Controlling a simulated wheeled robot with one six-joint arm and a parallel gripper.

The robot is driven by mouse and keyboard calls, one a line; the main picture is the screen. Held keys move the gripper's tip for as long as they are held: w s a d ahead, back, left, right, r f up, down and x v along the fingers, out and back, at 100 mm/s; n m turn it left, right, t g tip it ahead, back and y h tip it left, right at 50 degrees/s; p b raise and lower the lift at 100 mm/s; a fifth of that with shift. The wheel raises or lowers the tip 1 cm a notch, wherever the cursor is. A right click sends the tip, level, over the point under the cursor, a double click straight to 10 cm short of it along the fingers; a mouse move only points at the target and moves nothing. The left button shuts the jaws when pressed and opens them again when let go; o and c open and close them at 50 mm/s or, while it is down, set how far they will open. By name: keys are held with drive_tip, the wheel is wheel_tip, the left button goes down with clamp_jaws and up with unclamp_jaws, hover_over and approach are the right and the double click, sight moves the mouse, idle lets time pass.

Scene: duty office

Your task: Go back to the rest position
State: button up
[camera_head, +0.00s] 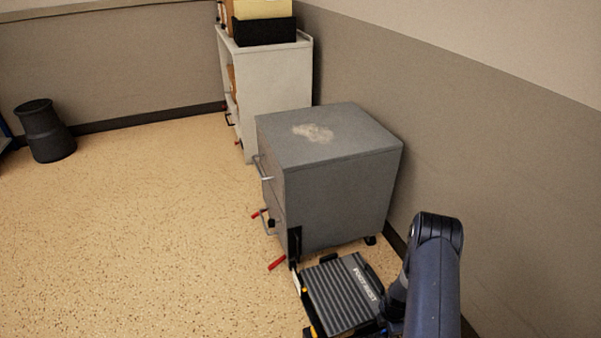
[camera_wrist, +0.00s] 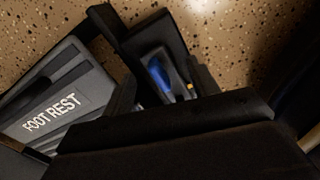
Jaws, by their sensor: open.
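My arm (camera_head: 432,280) shows at the lower right in the head view, bent down beside the grey cabinet (camera_head: 340,185). My gripper (camera_wrist: 150,50) appears as dark, poorly lit shapes in the wrist view, and it is open. A dark object with a blue part (camera_wrist: 160,77) and a small yellow part shows near it; I cannot tell whether they touch. A ribbed grey foot rest (camera_head: 338,295) lies on the floor below the cabinet; it also shows at the left in the wrist view (camera_wrist: 50,108). My fingertips are not clear in the head view.
The cabinet and a pale shelf cart (camera_head: 275,85) holding a black box (camera_head: 264,31) stand along the right wall. Red-ended handles (camera_head: 277,263) jut out at the cabinet's left. A dark bin (camera_head: 45,130) stands at the far left. The speckled floor (camera_head: 150,230) is clear at the left.

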drive_tip(key=shift+r+n+p, duration=0.1)
drive_tip(key=shift+n+p, duration=0.6)
drive_tip(key=shift+n, duration=0.5)
drive_tip(key=shift+r, duration=0.25)
drive_tip(key=shift+r+p, duration=0.3)
drive_tip(key=shift+r, duration=0.4)
